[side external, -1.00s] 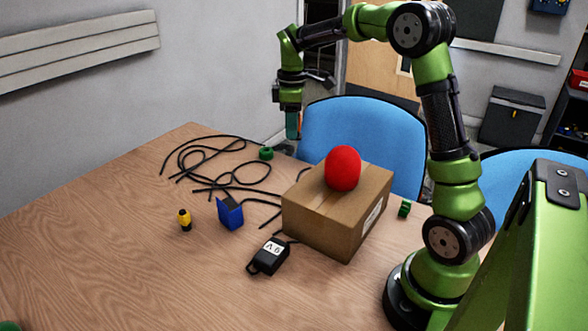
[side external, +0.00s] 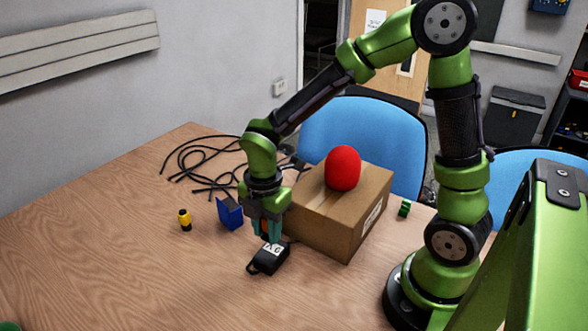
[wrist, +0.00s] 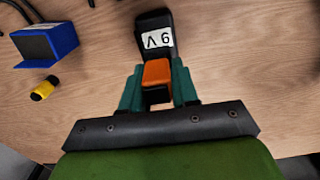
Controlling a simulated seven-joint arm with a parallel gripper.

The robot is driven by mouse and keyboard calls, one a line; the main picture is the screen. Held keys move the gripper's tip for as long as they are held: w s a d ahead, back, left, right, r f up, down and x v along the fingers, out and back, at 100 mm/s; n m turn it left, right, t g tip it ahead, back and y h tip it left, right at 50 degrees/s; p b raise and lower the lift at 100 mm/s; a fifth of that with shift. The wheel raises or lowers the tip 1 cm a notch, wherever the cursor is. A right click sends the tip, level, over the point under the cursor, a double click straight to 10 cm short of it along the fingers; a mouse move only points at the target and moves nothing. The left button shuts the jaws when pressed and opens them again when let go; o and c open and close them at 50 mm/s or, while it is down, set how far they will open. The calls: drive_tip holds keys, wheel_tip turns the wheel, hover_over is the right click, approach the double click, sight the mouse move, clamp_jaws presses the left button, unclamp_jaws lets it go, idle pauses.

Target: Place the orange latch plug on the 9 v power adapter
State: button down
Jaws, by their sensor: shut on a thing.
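The 9 V power adapter (side external: 267,260) is a black block with a white "9 V" label, lying on the table in front of the cardboard box. It also shows in the wrist view (wrist: 154,24). My gripper (side external: 267,234) points down at the adapter's box-side end. In the wrist view its teal fingers (wrist: 158,92) are shut on the orange latch plug (wrist: 157,73), one finger on each side. The plug appears over the adapter's near end, just below the label. I cannot tell whether it touches the adapter or hangs slightly above it.
A cardboard box (side external: 325,228) with a red ball (side external: 343,168) on top stands close to my gripper's right. A blue holder (side external: 230,213) and a yellow-black plug (side external: 185,220) are to the left. Black cables (side external: 205,160) lie behind.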

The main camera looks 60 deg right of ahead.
drive_tip(key=shift+f, duration=1.9)
drive_tip(key=shift+f, duration=0.15)
drive_tip(key=c, duration=0.8)
unclamp_jaws()
drive_tip(key=shift+c, duration=0.2)
wheel_tip(320, 180, up, 12)
drive_tip(key=shift+r, duration=0.1)
drive_tip(key=s+d+r+m+t+y, duration=0.1)
drive_tip(key=s+d+r+m+t, duration=0.1)
drive_tip(key=m, duration=0.9)
drive_tip(key=s+d+r+m+t+y, duration=0.1)
drive_tip(key=s+r+m+t, duration=0.4)
drive_tip(key=m, duration=0.6)
drive_tip(key=shift+s+d+r, duration=0.5)
drive_tip(key=shift+s+d, duration=0.4)
drive_tip(key=shift+s, duration=0.1)
